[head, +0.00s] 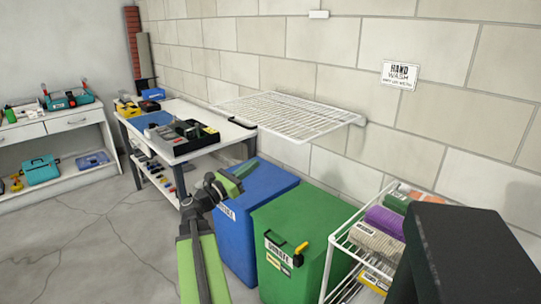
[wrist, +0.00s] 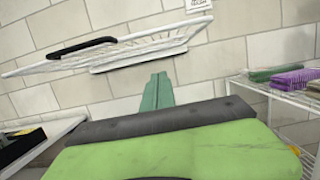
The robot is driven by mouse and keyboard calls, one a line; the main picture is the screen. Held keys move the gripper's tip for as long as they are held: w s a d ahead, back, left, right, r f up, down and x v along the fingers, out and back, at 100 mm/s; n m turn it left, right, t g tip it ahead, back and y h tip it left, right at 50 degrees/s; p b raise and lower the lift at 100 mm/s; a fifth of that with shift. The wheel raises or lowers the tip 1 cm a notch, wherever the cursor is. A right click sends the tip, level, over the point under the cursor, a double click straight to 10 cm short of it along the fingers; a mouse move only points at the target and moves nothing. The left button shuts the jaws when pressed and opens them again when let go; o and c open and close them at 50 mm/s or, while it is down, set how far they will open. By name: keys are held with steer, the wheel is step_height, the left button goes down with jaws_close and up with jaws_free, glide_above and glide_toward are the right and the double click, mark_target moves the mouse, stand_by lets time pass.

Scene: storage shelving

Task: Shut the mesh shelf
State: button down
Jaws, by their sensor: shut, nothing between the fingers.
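The mesh shelf (head: 290,114) is a white wire rack on the block wall. It stands folded out, roughly level, with a black handle (head: 241,123) on its outer edge. In the wrist view the shelf (wrist: 135,50) is seen from below, with the handle (wrist: 82,47) at upper left. My gripper (head: 238,175) is below the shelf and apart from it, in front of the blue bin. It also shows in the wrist view (wrist: 157,92), shut and empty, pointing towards the wall under the shelf.
A blue bin (head: 258,195) and a green bin (head: 300,228) stand under the shelf. A white wire rack (head: 345,245) with folded towels is at right. A workbench (head: 195,105) with tools is at left. Open floor (head: 90,235) lies at front left.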

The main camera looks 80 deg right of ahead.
steer(key=s+d+r+p, duration=0.5)
steer(key=d+r+p, duration=0.1)
steer(key=d, duration=0.2)
steer(key=shift+r, duration=0.3)
steer(key=shift+s, duration=0.1)
